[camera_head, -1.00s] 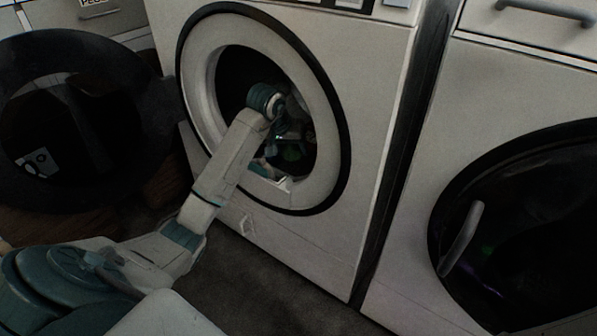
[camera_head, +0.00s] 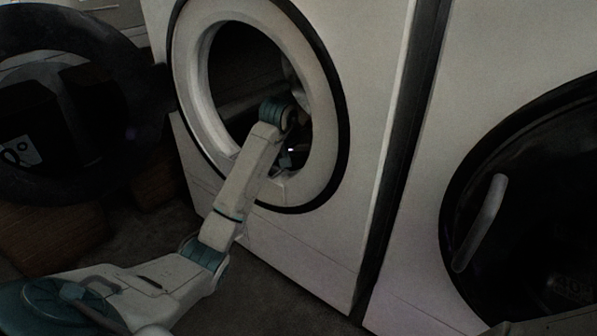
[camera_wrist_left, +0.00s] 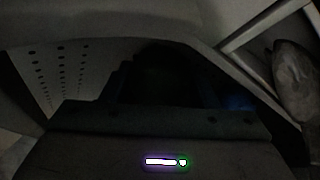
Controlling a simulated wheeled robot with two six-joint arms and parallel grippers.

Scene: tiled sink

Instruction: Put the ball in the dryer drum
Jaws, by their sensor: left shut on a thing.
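The dryer drum (camera_head: 235,62) is the dark opening in the white middle machine; its perforated wall shows at left in the left wrist view (camera_wrist_left: 58,78). My left arm reaches through the round opening. My left gripper (camera_head: 289,153) is inside, near the lower right of the opening, mostly in shadow. In the left wrist view the dark gripper (camera_wrist_left: 165,85) is shut on the ball, but the ball itself is too dark to make out. My right gripper is in neither view.
A round dark door (camera_head: 65,105) stands open at the left. The right machine's door (camera_head: 530,210) is closed, with a grey handle (camera_head: 480,222). Dark floor lies below.

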